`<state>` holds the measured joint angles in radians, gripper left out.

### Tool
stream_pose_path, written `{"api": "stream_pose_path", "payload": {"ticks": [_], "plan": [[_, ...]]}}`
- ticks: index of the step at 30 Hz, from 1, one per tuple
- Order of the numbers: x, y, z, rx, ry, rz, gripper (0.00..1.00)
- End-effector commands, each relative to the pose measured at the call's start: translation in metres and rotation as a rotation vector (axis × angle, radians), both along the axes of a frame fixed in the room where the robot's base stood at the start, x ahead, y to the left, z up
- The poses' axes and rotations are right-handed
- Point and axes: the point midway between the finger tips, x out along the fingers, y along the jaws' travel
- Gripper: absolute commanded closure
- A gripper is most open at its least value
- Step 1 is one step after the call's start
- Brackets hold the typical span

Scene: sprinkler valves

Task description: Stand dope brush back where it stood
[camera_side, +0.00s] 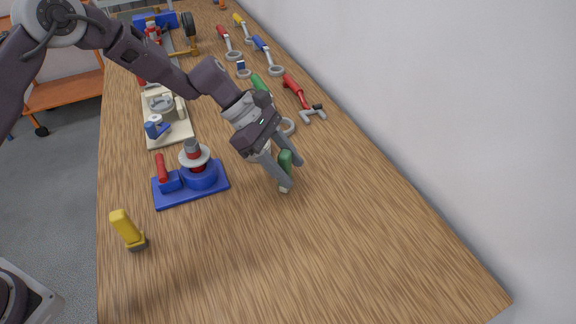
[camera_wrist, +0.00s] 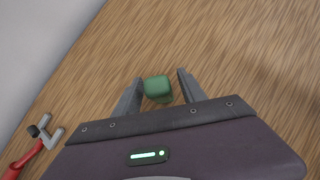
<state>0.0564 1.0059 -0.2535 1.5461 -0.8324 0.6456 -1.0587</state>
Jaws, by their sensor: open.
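A small upright green-handled piece with a pale lower end (camera_side: 285,160), likely the dope brush, stands on the bare wooden bench in the side view. Its green top (camera_wrist: 157,88) shows in the wrist view. My gripper (camera_side: 289,174) is open, with one finger on each side of the green handle. In the wrist view my gripper (camera_wrist: 158,78) shows a gap between each finger and the handle. The fingers partly hide the brush in the side view.
A blue stand (camera_side: 190,185) with a red handle and grey-topped valve is to the left. A yellow-handled tool (camera_side: 126,228) stands at the near left. Several wrenches, including a red one (camera_side: 297,92), lie behind. The near right bench is clear.

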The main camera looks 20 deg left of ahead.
Motion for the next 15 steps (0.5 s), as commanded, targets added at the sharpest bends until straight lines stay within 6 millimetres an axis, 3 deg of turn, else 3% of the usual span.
{"api": "stream_pose_path", "payload": {"ticks": [9,15], "plan": [[0.002,0.052,0.063,0.001,-0.005,0.004,0.52],[0.001,0.072,0.087,0.000,-0.002,0.003,0.52]]}}
